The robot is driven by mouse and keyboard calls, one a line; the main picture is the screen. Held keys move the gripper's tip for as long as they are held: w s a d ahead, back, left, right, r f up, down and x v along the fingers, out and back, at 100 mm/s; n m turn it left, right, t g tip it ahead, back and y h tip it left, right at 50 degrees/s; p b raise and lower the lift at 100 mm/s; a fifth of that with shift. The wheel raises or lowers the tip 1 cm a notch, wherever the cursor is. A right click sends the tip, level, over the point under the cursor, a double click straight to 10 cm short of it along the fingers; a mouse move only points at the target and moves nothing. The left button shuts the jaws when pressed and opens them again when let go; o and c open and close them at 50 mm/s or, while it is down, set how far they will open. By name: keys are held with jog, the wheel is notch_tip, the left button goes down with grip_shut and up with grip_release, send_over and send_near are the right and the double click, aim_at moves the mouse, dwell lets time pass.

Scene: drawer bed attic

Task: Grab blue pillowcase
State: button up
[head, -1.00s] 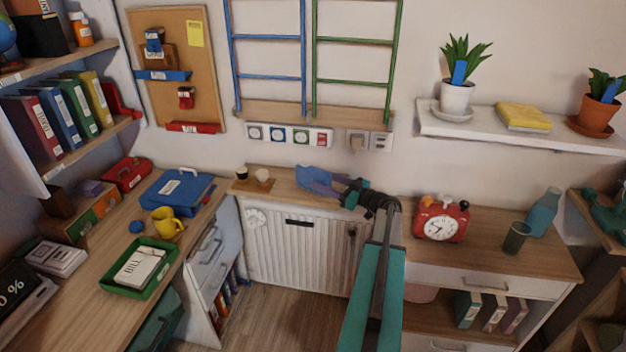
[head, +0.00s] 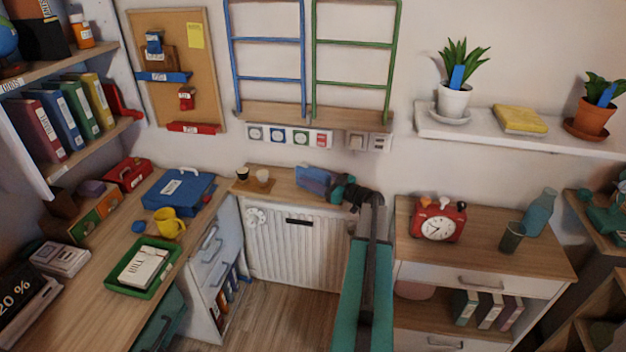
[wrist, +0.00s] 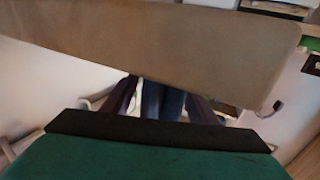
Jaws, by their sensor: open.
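A blue piece, which looks like the blue pillowcase (head: 312,178), shows at the wooden ledge above the white radiator in the head view. My gripper (head: 337,187) is at that ledge, right beside the blue piece and partly overlapping it in the picture. In the wrist view my gripper (wrist: 162,95) shows two dark fingers set apart, with blue material (wrist: 163,103) between or just beyond them. I cannot tell whether the fingers touch it. A brown board (wrist: 150,40) covers the upper wrist view and hides the fingertips' surroundings.
A red alarm clock (head: 438,220) and a glass (head: 511,237) stand on the right cabinet. Wall ladders (head: 268,77) hang above. The floor before the radiator is clear.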

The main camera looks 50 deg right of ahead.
jog(key=shift+c, duration=0.4)
jog(key=c, duration=1.2)
jog(key=shift+r, duration=0.15)
jog(key=shift+r+b, duration=0.8)
jog(key=shift+r, duration=0.3)
jog(key=s+a+r+b, duration=0.2)
jog(key=s+a+b, duration=0.3)
jog(key=s+a, duration=0.5)
jog(key=shift+s+a+r, duration=0.25)
jog(key=shift+s+a, duration=0.05)
jog(key=shift+a, duration=0.7)
